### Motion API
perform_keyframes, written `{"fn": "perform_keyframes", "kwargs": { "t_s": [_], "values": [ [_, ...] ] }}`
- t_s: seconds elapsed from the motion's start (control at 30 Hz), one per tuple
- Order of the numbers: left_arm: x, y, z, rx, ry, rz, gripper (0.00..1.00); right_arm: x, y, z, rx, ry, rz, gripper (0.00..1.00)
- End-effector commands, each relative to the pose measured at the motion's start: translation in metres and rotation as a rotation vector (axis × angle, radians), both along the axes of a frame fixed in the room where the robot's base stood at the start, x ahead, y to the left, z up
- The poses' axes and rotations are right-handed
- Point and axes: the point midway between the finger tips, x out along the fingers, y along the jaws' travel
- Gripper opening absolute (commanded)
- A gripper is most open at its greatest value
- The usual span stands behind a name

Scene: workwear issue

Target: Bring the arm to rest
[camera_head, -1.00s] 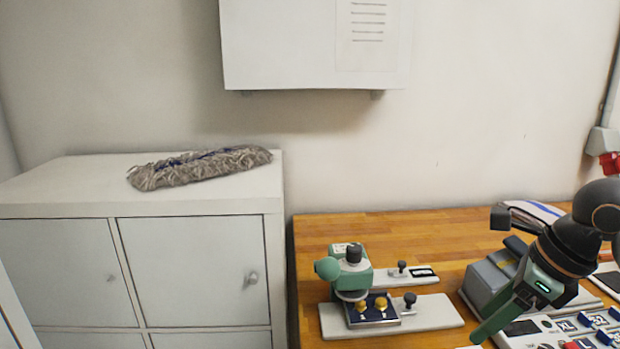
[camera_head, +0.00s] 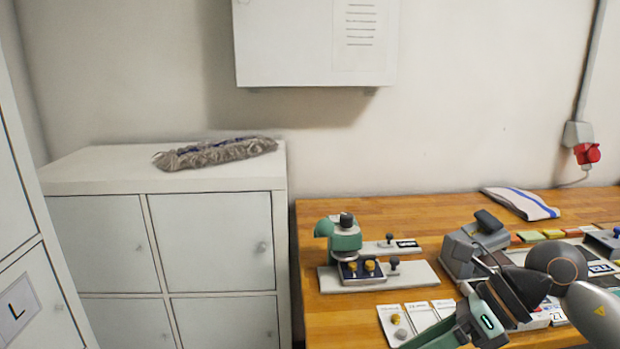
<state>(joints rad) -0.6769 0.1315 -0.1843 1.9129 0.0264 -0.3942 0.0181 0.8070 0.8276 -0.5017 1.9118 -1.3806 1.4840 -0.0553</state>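My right arm comes in from the right edge, dark and grey with a green-sided gripper (camera_head: 440,338) at its end. The gripper points down and left at the bottom of the view, in front of the wooden workbench (camera_head: 440,222). Its green finger part runs down to the bottom edge, and the fingertips are not clearly shown, so its opening cannot be told. I see nothing held in it. My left gripper is not in view.
A green press (camera_head: 343,238) on a pale base stands on the bench. A grey device (camera_head: 462,256) and small cards (camera_head: 418,318) lie close to the arm. A folded striped cloth (camera_head: 520,203) lies behind. A mop head (camera_head: 216,153) lies on white lockers (camera_head: 165,240).

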Motion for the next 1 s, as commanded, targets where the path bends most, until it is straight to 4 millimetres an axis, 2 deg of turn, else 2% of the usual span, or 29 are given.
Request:
{"fn": "perform_keyframes", "kwargs": {
  "t_s": [0.03, 0.1, 0.23, 0.37, 0.47, 0.57, 0.67, 0.7, 0.77, 0.8, 0.9, 0.97, 1.0],
  "values": [
    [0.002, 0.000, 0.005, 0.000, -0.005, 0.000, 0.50, -0.008, 0.020, -0.001, 0.111, 0.057, 0.006, 0.63],
    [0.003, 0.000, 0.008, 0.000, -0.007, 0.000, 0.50, -0.016, 0.047, 0.004, 0.290, 0.142, -0.007, 0.63],
    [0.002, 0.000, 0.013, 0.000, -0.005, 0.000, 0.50, -0.021, 0.081, 0.021, 0.653, 0.346, -0.101, 0.63],
    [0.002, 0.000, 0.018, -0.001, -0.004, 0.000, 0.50, -0.006, 0.086, 0.031, 1.001, 0.587, -0.291, 0.63],
    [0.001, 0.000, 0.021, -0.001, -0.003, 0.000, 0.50, 0.014, 0.073, 0.020, 1.237, 0.786, -0.497, 0.63],
    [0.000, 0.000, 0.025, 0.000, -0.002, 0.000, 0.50, 0.032, 0.050, -0.013, 1.435, 0.994, -0.751, 0.63],
    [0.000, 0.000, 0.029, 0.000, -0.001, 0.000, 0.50, 0.038, 0.022, -0.068, 1.588, 1.204, -1.052, 0.63],
    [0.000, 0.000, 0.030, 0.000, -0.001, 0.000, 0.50, 0.035, 0.011, -0.096, 1.635, 1.289, -1.183, 0.63],
    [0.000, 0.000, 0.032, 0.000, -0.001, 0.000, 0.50, 0.023, -0.003, -0.139, 1.684, 1.412, -1.386, 0.63],
    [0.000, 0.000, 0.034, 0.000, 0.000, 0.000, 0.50, 0.012, -0.010, -0.167, 1.704, 1.486, -1.515, 0.63],
    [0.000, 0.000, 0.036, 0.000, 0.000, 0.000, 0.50, -0.026, -0.023, -0.229, 1.714, 1.651, -1.818, 0.63],
    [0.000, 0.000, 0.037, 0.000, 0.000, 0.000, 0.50, -0.052, -0.027, -0.259, 1.701, 1.732, -1.976, 0.63],
    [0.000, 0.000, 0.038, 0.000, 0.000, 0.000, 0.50, -0.068, -0.028, -0.276, -1.616, -1.705, 1.986, 0.63]
  ]
}}
